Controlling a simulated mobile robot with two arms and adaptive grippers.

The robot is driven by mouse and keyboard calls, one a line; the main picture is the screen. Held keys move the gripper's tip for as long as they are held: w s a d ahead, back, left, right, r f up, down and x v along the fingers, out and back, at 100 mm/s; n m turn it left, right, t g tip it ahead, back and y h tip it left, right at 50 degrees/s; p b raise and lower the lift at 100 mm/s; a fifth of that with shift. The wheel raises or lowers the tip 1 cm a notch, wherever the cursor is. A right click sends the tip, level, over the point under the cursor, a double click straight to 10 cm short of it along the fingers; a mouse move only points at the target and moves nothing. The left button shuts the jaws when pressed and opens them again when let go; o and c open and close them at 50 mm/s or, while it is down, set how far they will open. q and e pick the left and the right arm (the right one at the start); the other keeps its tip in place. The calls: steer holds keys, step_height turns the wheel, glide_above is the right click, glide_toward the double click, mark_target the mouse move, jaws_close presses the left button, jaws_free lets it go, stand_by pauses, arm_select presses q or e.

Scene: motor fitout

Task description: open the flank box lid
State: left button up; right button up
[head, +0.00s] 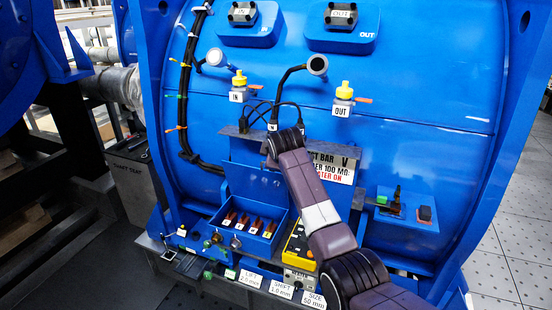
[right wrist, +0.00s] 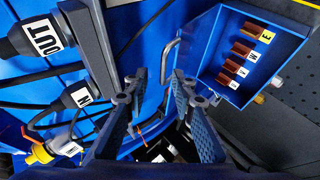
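The blue flank box (head: 271,243) is mounted low on the front of the blue motor housing, and its inside shows with several red-brown labelled pieces. A blue panel that looks like its lid (head: 252,184) stands raised at the back of the box. In the right wrist view the open box (right wrist: 306,52) is at the right, with a grey handle (right wrist: 168,62) on the blue panel beside it. My right gripper (right wrist: 154,88) is open and empty, its fingers apart near the handle. In the head view my arm hides most of this gripper. My left gripper is not in view.
A dark bar (head: 240,132) and black cables are close to my right gripper. A yellow device (head: 297,246) is right of the box. IN and OUT bottles (head: 343,99) stand above. Labelled plates (head: 281,289) line the front ledge.

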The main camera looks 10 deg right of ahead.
steer(key=shift+v, duration=2.75)
steer(key=shift+c, duration=0.3)
